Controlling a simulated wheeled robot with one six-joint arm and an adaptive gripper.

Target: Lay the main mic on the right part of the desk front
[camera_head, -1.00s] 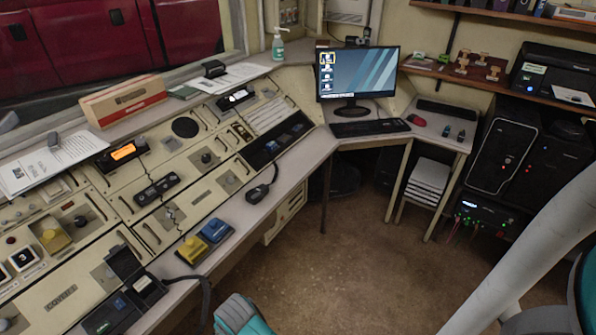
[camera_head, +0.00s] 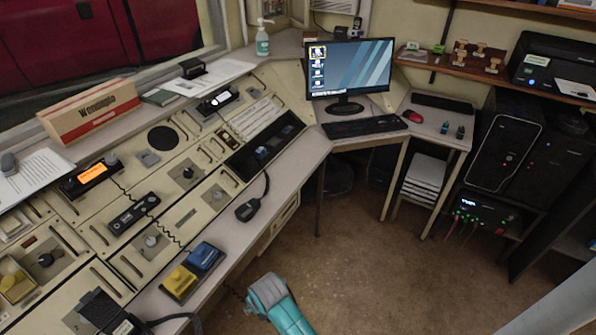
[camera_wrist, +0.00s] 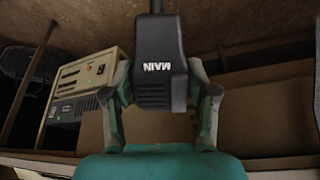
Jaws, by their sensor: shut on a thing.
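The main mic (camera_wrist: 158,75) is a black hand mic with "MAIN" in white letters, upside down in the wrist view. My gripper (camera_wrist: 160,92) is shut on it, one grey finger on each side. The mic's far end runs out of the top of the wrist view. In the head view, a teal and grey part of my arm shows low in the middle, off the desk's front edge; the held mic cannot be made out there. The desk front (camera_head: 284,178) is a pale ledge running below the console panels.
Another black corded mic (camera_head: 249,207) lies on the ledge. Blue and yellow pedal-like switches (camera_head: 205,256) sit nearer. A black cradle-like device (camera_head: 98,308) stands lower left. The monitor (camera_head: 350,70) and keyboard (camera_head: 364,126) are on the corner desk. Ledge beyond the corded mic looks clear.

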